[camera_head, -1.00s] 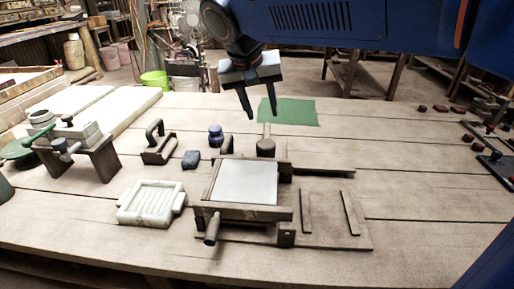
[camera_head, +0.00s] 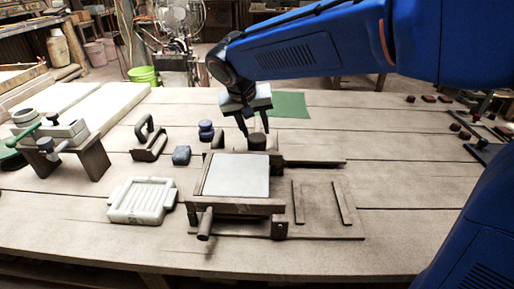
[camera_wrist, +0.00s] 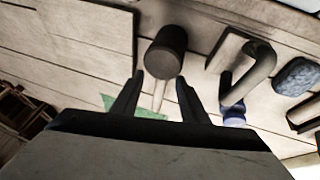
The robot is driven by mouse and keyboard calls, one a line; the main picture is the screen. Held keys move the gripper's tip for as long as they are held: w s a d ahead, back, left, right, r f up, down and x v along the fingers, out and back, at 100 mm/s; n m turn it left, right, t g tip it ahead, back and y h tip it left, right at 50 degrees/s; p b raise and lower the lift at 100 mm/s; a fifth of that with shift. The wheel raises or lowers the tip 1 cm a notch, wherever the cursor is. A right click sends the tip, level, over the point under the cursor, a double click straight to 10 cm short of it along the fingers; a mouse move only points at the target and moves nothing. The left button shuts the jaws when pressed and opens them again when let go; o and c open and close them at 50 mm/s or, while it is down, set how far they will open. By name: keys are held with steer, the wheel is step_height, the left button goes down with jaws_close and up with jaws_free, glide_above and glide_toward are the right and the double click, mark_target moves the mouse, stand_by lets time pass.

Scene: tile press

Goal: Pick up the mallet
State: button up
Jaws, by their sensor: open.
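The mallet has a dark cylindrical head (camera_wrist: 166,52) and a pale handle (camera_wrist: 159,95) in the wrist view. In the head view its dark head (camera_head: 257,142) shows just behind the press (camera_head: 236,207), and its handle is hidden behind my gripper. My gripper (camera_head: 255,131) is open, pointing down over the mallet. In the wrist view the two fingers of my gripper (camera_wrist: 157,82) stand apart, one on each side of the pale handle, with the head beyond their tips. I cannot tell how high they are above the handle.
A green mat (camera_head: 290,105) lies behind the gripper. A dark handled tool (camera_head: 150,142), a blue-black jar (camera_head: 206,131) and a dark blue block (camera_head: 181,155) are to the left. A white ribbed tray (camera_head: 142,201) lies front left.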

steer(key=shift+w+a+x, duration=0.1)
steer(key=shift+x, duration=0.8)
steer(key=shift+w+a+x, duration=0.1)
steer(key=shift+a+x, duration=0.05)
steer(key=shift+x, duration=0.7)
steer(key=shift+w+a+x, duration=0.1)
steer(key=shift+w+x, duration=0.05)
steer(key=shift+x, duration=0.75)
steer(key=shift+s+r, duration=0.1)
steer(key=shift+r, duration=0.05)
jaws_close()
